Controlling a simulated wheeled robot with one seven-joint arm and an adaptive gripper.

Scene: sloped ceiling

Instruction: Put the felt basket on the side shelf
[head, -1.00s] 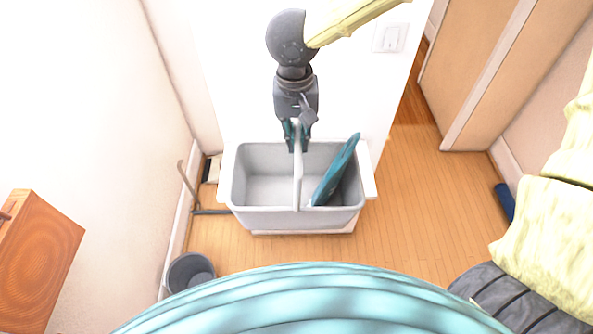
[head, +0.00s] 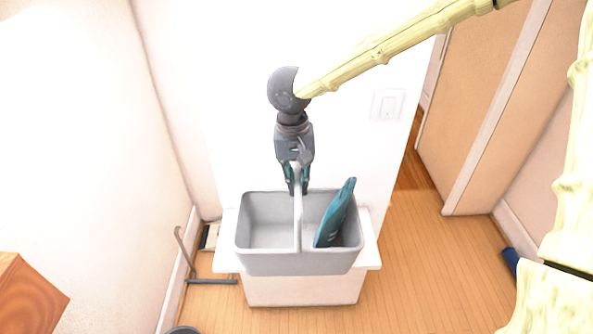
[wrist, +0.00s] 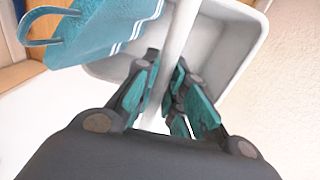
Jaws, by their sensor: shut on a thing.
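A grey open basket (head: 265,262), which I take for the felt basket, has an upright white handle across its middle. My gripper (head: 298,190) is shut on this handle from above; the wrist view shows the fingers (wrist: 165,110) around the pale bar (wrist: 182,35).
A white wall with a switch (head: 387,105) stands behind the shelf. A metal-framed thing (head: 188,255) is on the floor at left, and an orange wooden piece (head: 30,300) is at lower left. Open wooden floor (head: 430,280) lies to the right, before a door (head: 470,130).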

